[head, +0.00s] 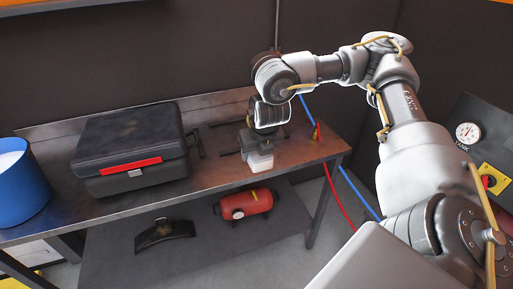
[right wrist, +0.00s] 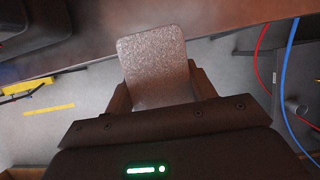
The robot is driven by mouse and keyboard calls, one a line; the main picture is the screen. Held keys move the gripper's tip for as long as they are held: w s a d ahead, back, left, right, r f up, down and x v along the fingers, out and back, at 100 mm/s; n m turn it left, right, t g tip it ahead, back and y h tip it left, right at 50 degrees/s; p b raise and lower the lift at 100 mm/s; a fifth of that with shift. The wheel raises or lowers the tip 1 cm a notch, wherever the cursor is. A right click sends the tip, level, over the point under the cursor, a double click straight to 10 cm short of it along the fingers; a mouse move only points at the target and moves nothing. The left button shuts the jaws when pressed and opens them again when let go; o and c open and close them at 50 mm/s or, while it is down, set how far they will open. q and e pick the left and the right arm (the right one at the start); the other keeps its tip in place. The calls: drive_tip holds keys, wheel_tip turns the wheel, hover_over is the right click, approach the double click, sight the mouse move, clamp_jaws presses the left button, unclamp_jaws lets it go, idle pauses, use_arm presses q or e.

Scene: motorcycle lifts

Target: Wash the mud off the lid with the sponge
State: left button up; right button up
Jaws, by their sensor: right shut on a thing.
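The black case (head: 130,175) lies closed on the workbench, left of middle in the head view. Its lid (head: 130,132) has a dull brownish tint on top that may be mud; I cannot tell its extent. My right gripper (head: 259,150) is to the right of the case, apart from it, above the right part of the bench. It is shut on the pale sponge (head: 260,163), which points down. In the right wrist view the speckled grey-white sponge (right wrist: 155,62) sits between the two fingers (right wrist: 160,88). My left gripper is not in view.
A blue bucket (head: 22,190) stands at the bench's left end. The lower shelf (head: 180,260) holds a red tank (head: 245,204) and a dark curved part (head: 165,235). Dark rods (head: 225,124) lie behind my gripper. Red and blue hoses (head: 350,185) hang right of the bench.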

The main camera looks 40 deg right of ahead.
drive_tip(key=o, duration=0.4)
drive_tip(key=shift+c, duration=1.2)
drive_tip(key=shift+a, duration=0.1)
